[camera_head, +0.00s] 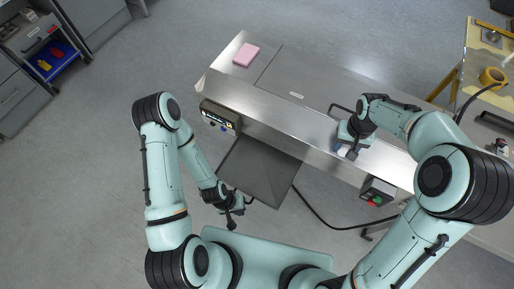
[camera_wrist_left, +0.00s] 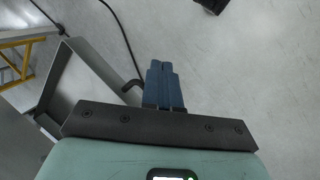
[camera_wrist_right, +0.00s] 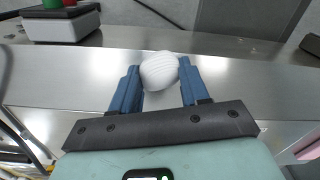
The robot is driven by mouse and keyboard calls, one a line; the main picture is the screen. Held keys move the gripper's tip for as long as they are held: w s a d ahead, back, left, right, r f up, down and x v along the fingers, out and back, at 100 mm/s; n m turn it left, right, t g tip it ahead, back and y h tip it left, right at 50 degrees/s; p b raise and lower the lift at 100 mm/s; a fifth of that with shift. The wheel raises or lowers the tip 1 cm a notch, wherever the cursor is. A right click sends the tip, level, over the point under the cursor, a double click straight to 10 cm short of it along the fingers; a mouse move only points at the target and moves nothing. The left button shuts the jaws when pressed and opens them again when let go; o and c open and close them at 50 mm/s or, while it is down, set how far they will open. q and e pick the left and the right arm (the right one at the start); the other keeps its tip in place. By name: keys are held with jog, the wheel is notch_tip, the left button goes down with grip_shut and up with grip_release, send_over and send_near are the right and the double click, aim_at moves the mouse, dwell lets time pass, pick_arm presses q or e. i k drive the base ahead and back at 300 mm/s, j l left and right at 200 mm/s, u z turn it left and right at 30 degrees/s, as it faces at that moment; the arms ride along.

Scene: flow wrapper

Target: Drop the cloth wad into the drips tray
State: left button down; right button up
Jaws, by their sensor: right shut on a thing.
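The cloth wad (camera_wrist_right: 159,70) is a white ribbed lump between the two blue fingertips of my right gripper (camera_wrist_right: 160,82) in the right wrist view. That gripper (camera_head: 346,151) is shut on it, over the steel top of the machine in the head view. The drips tray (camera_head: 262,170) is a grey, shallow, square tray at the machine's near side. It also shows in the left wrist view (camera_wrist_left: 82,84). My left gripper (camera_head: 234,213) is near the tray's lower left corner. Its blue fingers (camera_wrist_left: 163,72) are together and empty.
The long steel flow wrapper (camera_head: 300,95) runs diagonally across the head view. A pink block (camera_head: 246,54) lies on its far left end. Control boxes stick out at its near side, left (camera_head: 220,117) and right (camera_head: 377,192). A yellow-framed table is at the far right.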

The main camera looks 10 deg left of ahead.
aim_at(267, 165)
jog(key=j, duration=1.7)
jog(key=z, duration=0.05)
